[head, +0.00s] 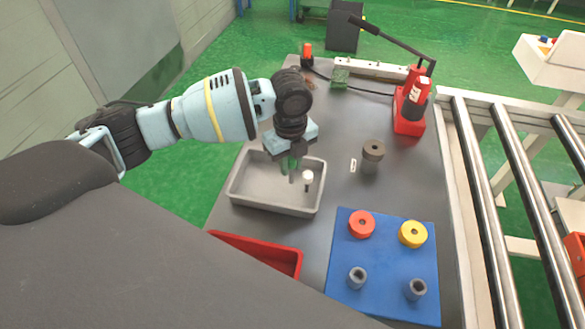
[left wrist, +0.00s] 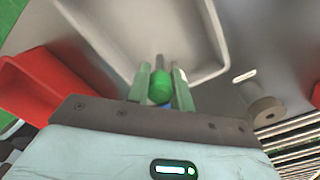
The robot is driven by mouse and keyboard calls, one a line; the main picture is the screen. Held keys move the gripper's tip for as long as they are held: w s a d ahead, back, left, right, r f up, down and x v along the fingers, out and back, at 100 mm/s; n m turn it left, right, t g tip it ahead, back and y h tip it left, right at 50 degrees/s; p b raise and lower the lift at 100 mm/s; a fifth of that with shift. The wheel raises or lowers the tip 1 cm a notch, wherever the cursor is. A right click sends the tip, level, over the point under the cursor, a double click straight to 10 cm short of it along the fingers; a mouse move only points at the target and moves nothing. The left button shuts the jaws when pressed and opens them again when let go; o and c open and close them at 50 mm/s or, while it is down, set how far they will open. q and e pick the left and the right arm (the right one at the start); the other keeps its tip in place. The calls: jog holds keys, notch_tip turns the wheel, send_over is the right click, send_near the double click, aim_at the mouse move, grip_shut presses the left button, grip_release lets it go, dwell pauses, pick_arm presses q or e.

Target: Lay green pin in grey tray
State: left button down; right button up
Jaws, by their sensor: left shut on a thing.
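My left gripper (head: 293,172) is over the grey tray (head: 262,202), in its far right part. It is shut on the green pin (head: 286,163), which shows between the fingers. In the left wrist view the pin's rounded green part (left wrist: 159,92) sits between the two fingers, with the tray (left wrist: 115,38) beyond. I cannot tell whether the pin touches the tray floor. A white-topped pin (head: 308,175) with a dark stem is just right of the gripper, within the tray's outline. My right gripper is not in view.
A red bin (head: 262,252) is in front of the tray. A blue board (head: 385,262) with red, yellow and grey round parts is at the right front. A grey cylinder (head: 371,157) stands right of the tray. A red lever press (head: 408,113) is at the back right, near rollers.

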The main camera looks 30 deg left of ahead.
pick_arm(q)
jog(key=shift+w, duration=0.3)
jog(key=shift+w+f, duration=0.1)
jog(key=shift+f, duration=1.65)
jog(key=shift+f, duration=0.15)
jog(key=c, duration=1.2)
grip_release()
jog(key=shift+c, duration=0.2)
notch_tip(320, 180, up, 12)
jog(key=shift+r+p, duration=0.15)
jog(key=shift+p, duration=0.2)
